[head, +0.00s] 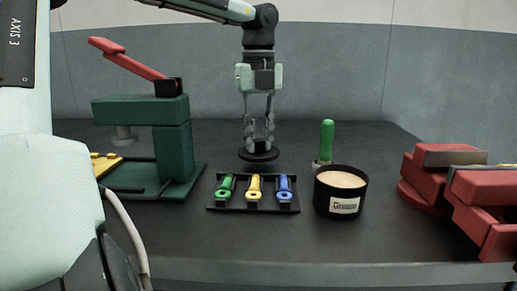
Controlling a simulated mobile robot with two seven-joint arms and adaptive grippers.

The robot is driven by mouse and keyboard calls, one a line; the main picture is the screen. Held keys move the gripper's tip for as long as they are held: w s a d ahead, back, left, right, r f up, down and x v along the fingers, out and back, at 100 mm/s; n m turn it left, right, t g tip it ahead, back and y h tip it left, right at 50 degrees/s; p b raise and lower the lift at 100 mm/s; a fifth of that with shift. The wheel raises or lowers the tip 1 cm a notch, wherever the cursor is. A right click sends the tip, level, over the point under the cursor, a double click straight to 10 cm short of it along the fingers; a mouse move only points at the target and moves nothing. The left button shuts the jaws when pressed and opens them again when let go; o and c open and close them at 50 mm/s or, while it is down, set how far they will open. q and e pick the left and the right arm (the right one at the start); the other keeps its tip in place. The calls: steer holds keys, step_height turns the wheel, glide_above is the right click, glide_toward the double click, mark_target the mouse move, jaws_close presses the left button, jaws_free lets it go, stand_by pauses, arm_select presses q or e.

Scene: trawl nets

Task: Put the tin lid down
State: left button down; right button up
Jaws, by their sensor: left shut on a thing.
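The tin lid (246,155) is a flat, dark round disc near the back middle of the bench. My left gripper (258,143) points straight down over it, with its fingertips shut on the middle of the lid. The lid looks level and is at or very close to the bench top; I cannot tell whether it touches. The black tin (325,199) stands open to the right and nearer, with pale grease inside and a white label on its front. My right gripper is not in view.
A rack (226,207) with green, yellow and blue tools lies left of the tin. A green-handled tool (327,140) stands behind the tin. A green press (172,150) with a red lever is at left, a red vise (440,175) at right.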

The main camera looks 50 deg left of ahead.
arm_select(q)
steer(key=shift+f, duration=1.15)
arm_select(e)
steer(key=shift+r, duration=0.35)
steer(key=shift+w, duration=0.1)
arm_select(q)
steer(key=shift+f, duration=0.1)
steer(key=c, duration=1.4)
jaws_free()
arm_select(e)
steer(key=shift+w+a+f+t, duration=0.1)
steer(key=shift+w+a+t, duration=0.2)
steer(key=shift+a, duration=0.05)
